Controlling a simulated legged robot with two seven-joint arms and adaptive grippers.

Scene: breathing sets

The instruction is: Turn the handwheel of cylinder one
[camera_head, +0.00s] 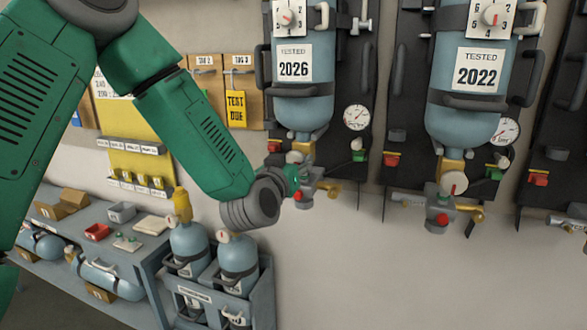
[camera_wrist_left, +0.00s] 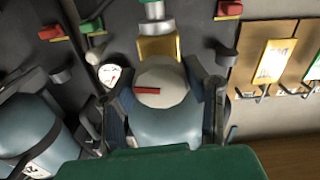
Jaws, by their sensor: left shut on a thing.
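A blue-grey cylinder (camera_head: 303,103) with a "TESTED 2026" label hangs on a dark wall panel, its valve end down. In the left wrist view its cream handwheel (camera_wrist_left: 165,76) has a red mark and sits below a brass-coloured block (camera_wrist_left: 157,48). My left gripper (camera_head: 297,178) is at the valve under this cylinder; in the wrist view (camera_wrist_left: 164,92) its fingers stand on either side of the handwheel and are shut on it. In the head view my gripper and wrist hide most of that handwheel. My right gripper is in neither view.
A second cylinder (camera_head: 467,115), labelled "TESTED 2022", hangs to the right with its own handwheel (camera_head: 453,183). A gauge (camera_head: 357,117) sits beside the first cylinder. A rack of small cylinders (camera_head: 238,258) and a grey bench (camera_head: 145,248) stand below left. The wall at lower right is clear.

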